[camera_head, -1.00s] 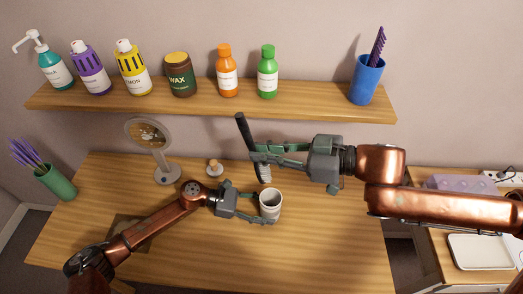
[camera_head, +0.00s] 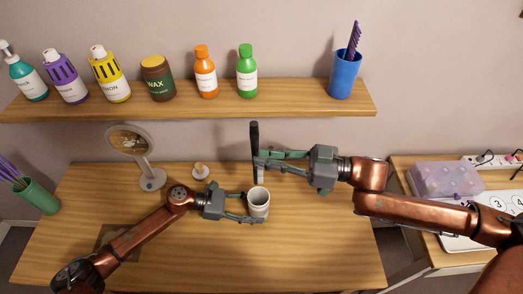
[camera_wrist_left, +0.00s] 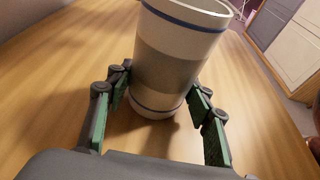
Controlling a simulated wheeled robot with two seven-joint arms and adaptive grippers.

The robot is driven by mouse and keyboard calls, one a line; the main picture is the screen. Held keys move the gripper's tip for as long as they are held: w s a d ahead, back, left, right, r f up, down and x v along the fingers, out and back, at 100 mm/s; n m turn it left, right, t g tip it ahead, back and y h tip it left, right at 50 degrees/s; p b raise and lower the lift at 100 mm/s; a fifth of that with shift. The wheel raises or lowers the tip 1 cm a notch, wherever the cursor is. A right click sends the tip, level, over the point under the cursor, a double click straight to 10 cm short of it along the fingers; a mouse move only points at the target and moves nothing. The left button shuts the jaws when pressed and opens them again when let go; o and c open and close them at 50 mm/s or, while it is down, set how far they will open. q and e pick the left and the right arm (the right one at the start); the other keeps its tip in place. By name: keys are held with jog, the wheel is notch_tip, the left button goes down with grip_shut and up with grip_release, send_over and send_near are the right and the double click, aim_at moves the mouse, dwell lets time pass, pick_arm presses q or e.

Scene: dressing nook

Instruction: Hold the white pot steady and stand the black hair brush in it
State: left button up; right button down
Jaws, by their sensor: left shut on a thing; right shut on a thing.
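The white pot (camera_head: 258,204) stands upright on the wooden table, its opening facing up. My left gripper (camera_head: 249,206) is shut around its sides. In the left wrist view the pot (camera_wrist_left: 170,65), with blue bands, is between the left fingers (camera_wrist_left: 158,112). The black hair brush (camera_head: 254,138) is held nearly upright by my right gripper (camera_head: 261,163), its handle up and its pale bristle end down. The brush's lower end is just above the pot's rim in the head view; I cannot tell whether it is over the opening.
A round mirror (camera_head: 150,178) and a small wooden-topped item (camera_head: 200,172) stand left of the pot. A shelf (camera_head: 290,106) behind carries bottles and a blue cup (camera_head: 344,75) with a purple comb.

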notch_tip(320, 180, down, 15)
dwell(1.6)
jog(key=c, duration=1.8)
grip_release()
jog(key=shift+c, duration=0.2)
jog(key=v, duration=1.2)
jog(key=shift+r, duration=0.1)
pick_arm(q)
jog(key=o, duration=0.9)
